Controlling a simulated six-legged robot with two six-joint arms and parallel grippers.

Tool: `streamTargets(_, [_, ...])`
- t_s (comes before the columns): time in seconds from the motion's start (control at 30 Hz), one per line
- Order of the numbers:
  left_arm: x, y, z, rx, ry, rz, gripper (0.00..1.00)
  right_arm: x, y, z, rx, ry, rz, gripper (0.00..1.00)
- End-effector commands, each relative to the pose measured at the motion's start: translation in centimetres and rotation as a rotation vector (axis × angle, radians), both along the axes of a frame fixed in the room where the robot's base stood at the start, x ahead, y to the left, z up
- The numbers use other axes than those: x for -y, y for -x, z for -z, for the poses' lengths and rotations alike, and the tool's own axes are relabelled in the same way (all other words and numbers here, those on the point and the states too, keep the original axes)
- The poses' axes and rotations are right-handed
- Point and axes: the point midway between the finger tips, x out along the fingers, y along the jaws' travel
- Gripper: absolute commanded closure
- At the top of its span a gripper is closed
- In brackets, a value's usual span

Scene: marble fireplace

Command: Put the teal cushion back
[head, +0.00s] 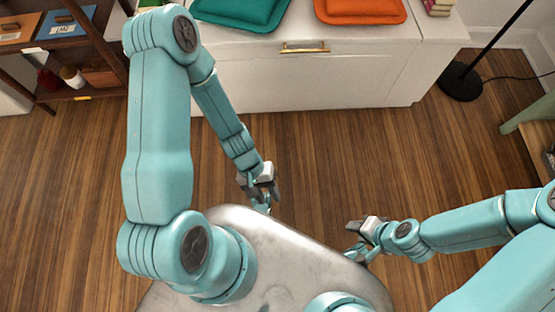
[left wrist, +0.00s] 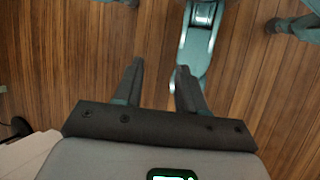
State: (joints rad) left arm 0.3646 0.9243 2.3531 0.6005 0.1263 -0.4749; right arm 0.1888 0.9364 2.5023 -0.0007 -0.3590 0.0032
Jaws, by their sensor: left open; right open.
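The teal cushion (head: 240,12) lies flat on top of the white cabinet at the top of the head view, partly cut off by the frame edge. My left gripper (head: 262,196) is open and empty, low over the floor in front of the cabinet and well apart from the cushion. Its two dark fingers also show spread in the left wrist view (left wrist: 157,85), with nothing between them. My right gripper (head: 357,240) is open at the lower right, beside my own body, and nothing shows in it.
An orange cushion (head: 360,10) lies on the white cabinet (head: 330,75), right of the teal one. A dark wooden shelf (head: 95,50) stands at the left. A black lamp base (head: 461,82) and a green-edged piece of furniture (head: 535,115) are at the right. The wooden floor between is clear.

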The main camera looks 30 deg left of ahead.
Motion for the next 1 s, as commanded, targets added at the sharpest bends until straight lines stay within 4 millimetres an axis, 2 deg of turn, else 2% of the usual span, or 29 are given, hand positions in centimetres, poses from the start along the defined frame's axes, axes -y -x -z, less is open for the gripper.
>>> streamTargets(0.1, [0.1, -0.3, 0.5, 0.154, -0.131, 0.134, 0.60, 0.0, 0.0, 0.0, 0.000, 0.000, 0.000, 0.57])
streamTargets(0.3, [1.9, -2.0, -0.1, 0.344, -0.145, 0.187, 0.60, 0.0, 0.0, 0.0, 0.000, 0.000, 0.000, 0.57])
streamTargets(0.67, [2.2, -2.3, -0.5, 0.366, -0.141, 0.187, 0.60, 0.0, 0.0, -0.2, 0.000, 0.000, 0.000, 0.57])
streamTargets(0.77, [2.2, -2.3, -1.6, 0.365, -0.141, 0.187, 0.60, 0.0, 0.0, -1.4, -0.001, 0.000, 0.000, 0.57])
streamTargets(0.87, [2.2, -2.2, -4.1, 0.364, -0.141, 0.189, 0.60, -0.1, 0.1, -3.8, -0.002, 0.000, -0.002, 0.57])
streamTargets(1.0, [2.3, -2.2, -9.4, 0.363, -0.139, 0.192, 0.60, -0.1, 0.1, -9.2, -0.003, -0.002, -0.006, 0.57])
